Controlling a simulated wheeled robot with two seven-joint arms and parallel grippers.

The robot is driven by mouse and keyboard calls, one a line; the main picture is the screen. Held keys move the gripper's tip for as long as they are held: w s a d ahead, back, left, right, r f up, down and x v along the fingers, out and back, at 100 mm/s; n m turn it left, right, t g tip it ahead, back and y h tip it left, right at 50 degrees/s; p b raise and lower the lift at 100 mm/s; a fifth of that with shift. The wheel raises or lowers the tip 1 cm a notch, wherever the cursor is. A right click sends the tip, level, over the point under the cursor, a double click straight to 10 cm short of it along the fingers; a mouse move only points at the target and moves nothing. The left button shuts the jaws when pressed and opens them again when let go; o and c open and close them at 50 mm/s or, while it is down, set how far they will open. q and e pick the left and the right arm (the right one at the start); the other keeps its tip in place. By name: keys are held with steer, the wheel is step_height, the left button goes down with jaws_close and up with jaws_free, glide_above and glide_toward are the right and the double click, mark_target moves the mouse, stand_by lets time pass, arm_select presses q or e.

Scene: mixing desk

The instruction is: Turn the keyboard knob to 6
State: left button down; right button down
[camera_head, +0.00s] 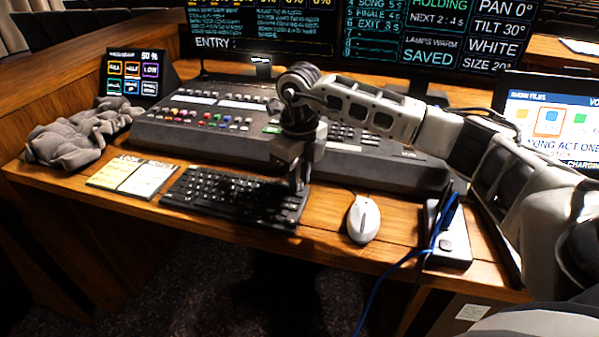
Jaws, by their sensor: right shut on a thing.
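A black keyboard (225,192) lies on the wooden desk in front of the mixing console. My right gripper (298,187) points down at the keyboard's right end, close to its back corner. Its fingers are shut on the keyboard knob, which they hide. I cannot read the knob's setting or any marks around it. My left gripper is not in view.
The grey console (225,128) stands just behind the keyboard. A white mouse (363,220), and a dark box (446,240) with a blue cable (380,268), are to the right. Note cards (131,176) and a crumpled grey cloth (80,137) lie left. Screens stand behind.

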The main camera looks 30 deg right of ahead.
steer(key=m+p, duration=0.1)
steer(key=m, duration=0.5)
steer(key=shift+p, duration=0.3)
steer(key=m+p, duration=0.1)
steer(key=m, duration=0.5)
steer(key=shift+m+p, duration=0.35)
steer(key=shift+m, duration=0.05)
steer(key=c, duration=1.3)
jaws_free()
step_height(320, 180, up, 16)
